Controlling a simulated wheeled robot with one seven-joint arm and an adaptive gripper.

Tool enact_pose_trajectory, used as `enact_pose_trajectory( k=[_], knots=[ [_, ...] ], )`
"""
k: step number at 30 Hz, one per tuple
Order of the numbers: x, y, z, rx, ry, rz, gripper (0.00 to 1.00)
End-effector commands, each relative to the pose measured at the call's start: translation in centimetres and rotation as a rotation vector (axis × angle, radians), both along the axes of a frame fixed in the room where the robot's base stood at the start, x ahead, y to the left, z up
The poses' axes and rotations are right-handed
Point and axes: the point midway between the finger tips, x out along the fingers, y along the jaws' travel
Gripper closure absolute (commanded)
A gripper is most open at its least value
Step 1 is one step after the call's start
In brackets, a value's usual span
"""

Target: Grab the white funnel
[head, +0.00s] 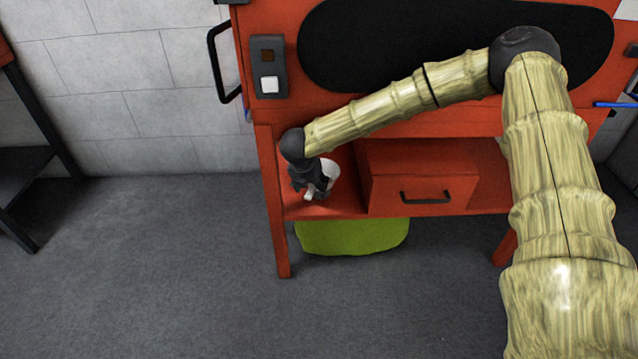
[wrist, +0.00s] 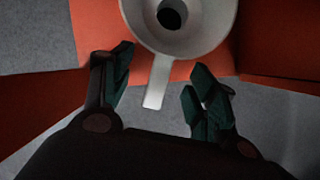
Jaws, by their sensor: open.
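The white funnel (head: 330,170) stands on the open left part of the red bench's lower shelf, partly hidden by my gripper in the head view. In the wrist view the funnel (wrist: 190,40) shows from above, with a round rim cut off by the top edge, a dark hole and a flat handle tab (wrist: 158,85) pointing toward me. My gripper (head: 314,190) is at the funnel's near side. In the wrist view its two dark green fingers (wrist: 158,88) are apart, with the tab between them. I cannot tell whether either finger touches it.
A red drawer box (head: 420,180) with a black handle stands right of the funnel on the shelf (head: 335,210). A switch panel (head: 268,68) and a black handle (head: 222,62) are above left. A green thing (head: 350,237) lies on the floor below. Grey floor is clear at front left.

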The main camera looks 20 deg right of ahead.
Motion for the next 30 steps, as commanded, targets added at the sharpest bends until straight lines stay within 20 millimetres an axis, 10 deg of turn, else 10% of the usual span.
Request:
enact_pose_trajectory(
  k=[14,24,30],
  knots=[
    [1.1,-1.0,-2.9,0.000,-0.001,0.001,0.41],
    [1.1,-1.0,-2.9,-0.001,-0.001,0.000,1.00],
    [1.1,-1.0,-2.9,-0.001,-0.001,0.000,1.00]
  ],
)
